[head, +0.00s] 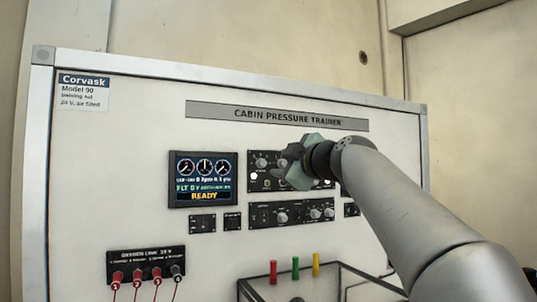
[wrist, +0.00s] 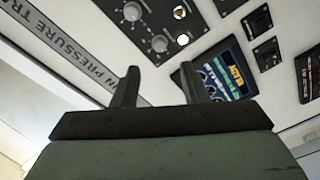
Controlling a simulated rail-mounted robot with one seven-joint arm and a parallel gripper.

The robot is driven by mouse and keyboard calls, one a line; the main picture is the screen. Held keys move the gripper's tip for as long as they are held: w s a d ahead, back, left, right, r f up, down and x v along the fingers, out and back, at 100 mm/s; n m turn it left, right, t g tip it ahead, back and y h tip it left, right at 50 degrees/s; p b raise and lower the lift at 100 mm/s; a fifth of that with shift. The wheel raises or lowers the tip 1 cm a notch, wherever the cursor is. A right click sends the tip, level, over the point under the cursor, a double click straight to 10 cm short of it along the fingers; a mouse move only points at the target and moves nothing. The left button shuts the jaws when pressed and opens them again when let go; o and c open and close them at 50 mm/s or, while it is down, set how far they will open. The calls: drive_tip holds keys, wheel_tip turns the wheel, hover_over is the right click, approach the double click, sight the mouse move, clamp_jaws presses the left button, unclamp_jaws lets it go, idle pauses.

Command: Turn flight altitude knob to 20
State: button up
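My gripper (head: 296,168) is in front of the upper black control panel (head: 252,186), under the title strip, and hides part of that panel. In the wrist view my gripper (wrist: 160,70) has its two dark fingers apart, with nothing held between them. Two round knobs (wrist: 160,43) (wrist: 132,10) on the upper panel show beyond the fingertips. In the head view, knobs (head: 260,162) (head: 283,162) show left of the gripper. Their labels are too small to read, so I cannot tell which is flight altitude. The display (head: 204,180) reads READY; its FLT line is blurred.
A lower knob panel (head: 292,213) is just below. Small switch plates (head: 202,223) sit under the display. An oxygen link block (head: 146,262) with red plugs is at lower left. A dark-framed case (head: 340,284) with red, green and yellow posts stands low in front.

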sight(264, 163)
drive_tip(key=p+x, duration=0.3)
drive_tip(key=x, duration=0.4)
drive_tip(key=shift+w+a+r+p, duration=0.1)
drive_tip(key=shift+w+r+p, duration=0.05)
drive_tip(key=shift+w+p, duration=0.15)
drive_tip(key=shift+w+a, duration=0.25)
drive_tip(key=shift+w, duration=0.05)
clamp_jaws()
